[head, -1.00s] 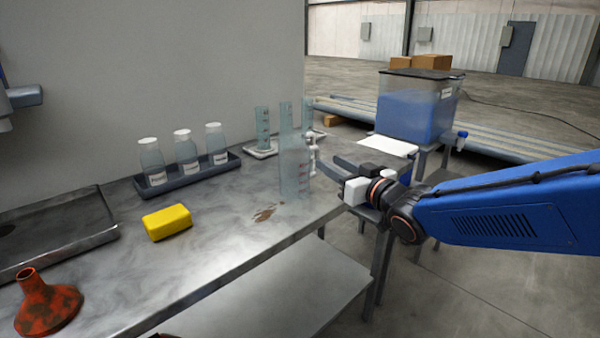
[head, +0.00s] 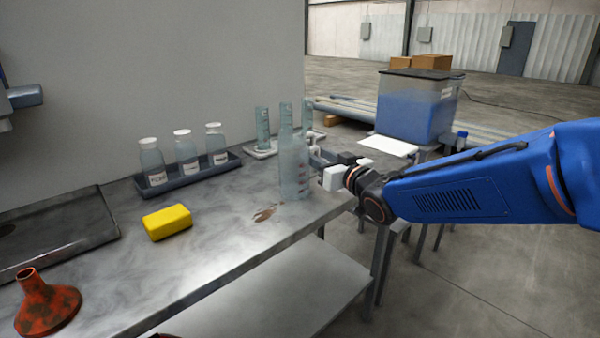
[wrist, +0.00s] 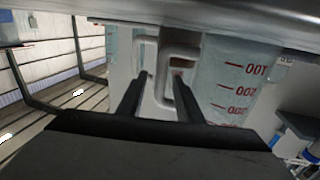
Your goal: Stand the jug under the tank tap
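The jug (head: 293,172) is a tall clear vessel with red marks, standing upright on the bench near its right edge. In the wrist view the jug (wrist: 238,85) fills the middle right, and its white handle (wrist: 160,90) faces me. My gripper (wrist: 162,78) is open, its two dark fingers apart with part of the handle between their tips; I cannot tell whether they touch it. In the head view my gripper (head: 320,157) is at the jug's right side, partly hidden. The tank (head: 415,108) holds blue liquid, with a blue-topped tap (head: 461,140) at its lower right.
Clear measuring cylinders (head: 262,128) stand close behind the jug. Labelled bottles (head: 186,158) stand in a dark tray (head: 233,160). A yellow sponge (head: 167,222), a rusty orange funnel (head: 46,303) and a metal tray (head: 70,240) are leftward. White paper (head: 388,146) lies before the tank.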

